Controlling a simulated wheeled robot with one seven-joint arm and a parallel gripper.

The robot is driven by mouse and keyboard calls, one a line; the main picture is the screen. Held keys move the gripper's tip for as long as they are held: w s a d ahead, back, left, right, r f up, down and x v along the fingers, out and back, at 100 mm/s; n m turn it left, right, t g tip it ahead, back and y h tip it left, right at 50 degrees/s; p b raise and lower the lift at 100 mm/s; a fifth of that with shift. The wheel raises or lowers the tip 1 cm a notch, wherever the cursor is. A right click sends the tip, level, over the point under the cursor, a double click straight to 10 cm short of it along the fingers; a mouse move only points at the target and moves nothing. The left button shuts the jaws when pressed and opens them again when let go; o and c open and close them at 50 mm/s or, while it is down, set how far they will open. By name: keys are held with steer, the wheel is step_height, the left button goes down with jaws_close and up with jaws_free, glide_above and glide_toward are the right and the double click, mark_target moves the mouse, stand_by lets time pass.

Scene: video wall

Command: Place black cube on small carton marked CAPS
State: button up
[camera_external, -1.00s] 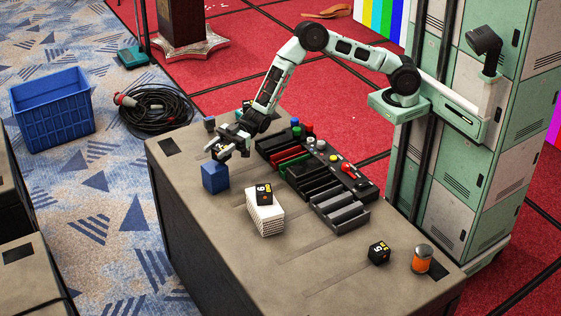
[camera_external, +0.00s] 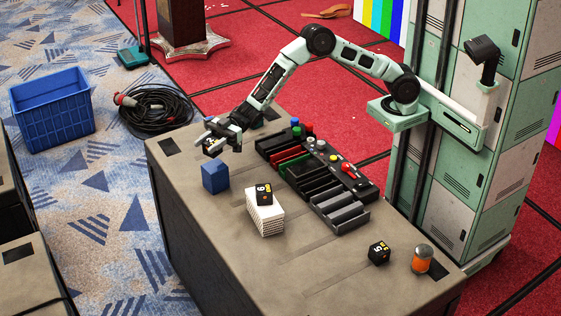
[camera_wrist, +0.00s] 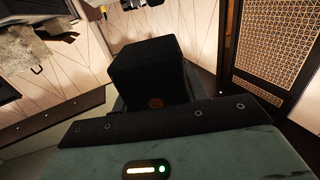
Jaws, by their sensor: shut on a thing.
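My gripper (camera_external: 224,136) is over the far left part of the table, shut on a black cube. In the wrist view the cube (camera_wrist: 150,72) fills the space in front of my gripper. A blue block (camera_external: 215,178) stands just nearer the camera than my gripper. I cannot read CAPS on anything.
Black, red and green slotted trays (camera_external: 306,177) and a button panel (camera_external: 340,165) lie along the table's middle.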

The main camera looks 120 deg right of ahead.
mark_target(210, 156)
steer(key=shift+f, duration=2.4)
steer(key=shift+f, duration=0.1)
steer(key=shift+f+b, duration=0.15)
steer(key=shift+b, duration=0.2)
steer(key=o, duration=1.1)
